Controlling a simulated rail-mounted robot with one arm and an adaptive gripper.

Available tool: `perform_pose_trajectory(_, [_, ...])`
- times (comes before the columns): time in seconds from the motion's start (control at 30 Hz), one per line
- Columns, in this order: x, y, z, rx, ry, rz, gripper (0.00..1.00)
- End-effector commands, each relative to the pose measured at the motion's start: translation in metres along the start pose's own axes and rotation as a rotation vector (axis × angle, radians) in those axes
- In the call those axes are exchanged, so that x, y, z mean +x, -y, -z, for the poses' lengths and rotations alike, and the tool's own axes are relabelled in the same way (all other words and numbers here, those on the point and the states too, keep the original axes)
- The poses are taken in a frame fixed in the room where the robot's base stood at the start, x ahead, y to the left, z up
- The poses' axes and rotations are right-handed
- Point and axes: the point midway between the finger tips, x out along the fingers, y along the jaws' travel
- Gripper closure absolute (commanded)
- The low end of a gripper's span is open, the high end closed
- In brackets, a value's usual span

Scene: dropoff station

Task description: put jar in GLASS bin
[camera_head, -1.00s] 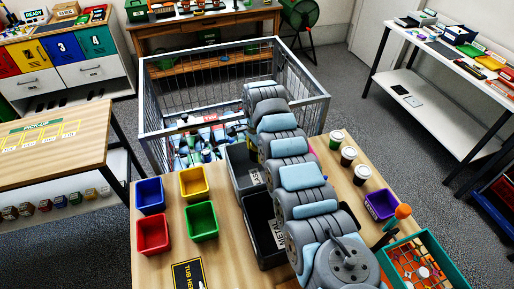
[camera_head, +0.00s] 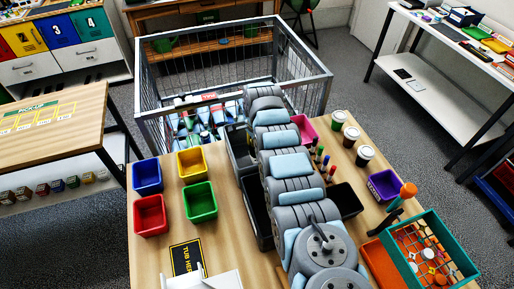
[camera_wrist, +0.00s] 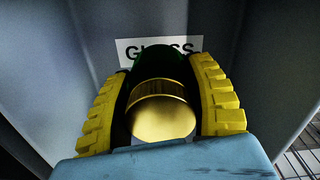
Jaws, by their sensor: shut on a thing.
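In the wrist view my gripper (camera_wrist: 162,66) has its two yellow ridged fingers closed around the sides of the jar (camera_wrist: 163,116). The jar has a gold end towards the camera and a dark green part beyond it. A white label reading GLASS, its middle letters covered by the jar, is on the grey wall of the GLASS bin (camera_wrist: 225,25), whose walls surround the view. I cannot tell how deep the jar is. In the head view a grey bin (camera_head: 238,146) stands left of my arm, and my arm hides my gripper and the jar.
A dark bin (camera_head: 254,208) stands nearer along the arm. Blue (camera_head: 147,174), yellow (camera_head: 192,163), red (camera_head: 150,215) and green (camera_head: 200,202) tubs stand on the left. Lidded cups (camera_head: 350,136), a purple tub (camera_head: 383,186) and a teal crate (camera_head: 461,258) stand on the right. A wire cage (camera_head: 232,55) lies beyond.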

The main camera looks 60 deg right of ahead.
Motion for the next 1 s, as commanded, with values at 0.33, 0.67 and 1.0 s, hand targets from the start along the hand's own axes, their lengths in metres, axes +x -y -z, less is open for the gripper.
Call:
perform_pose_trajectory(0.33, [0.005,0.000,0.000,0.000,0.000,0.000,0.84])
perform_pose_trajectory(0.67, [0.013,0.000,-0.001,-0.001,0.000,0.001,0.84])
perform_pose_trajectory(1.0, [0.021,0.000,0.000,0.001,0.000,0.001,0.84])
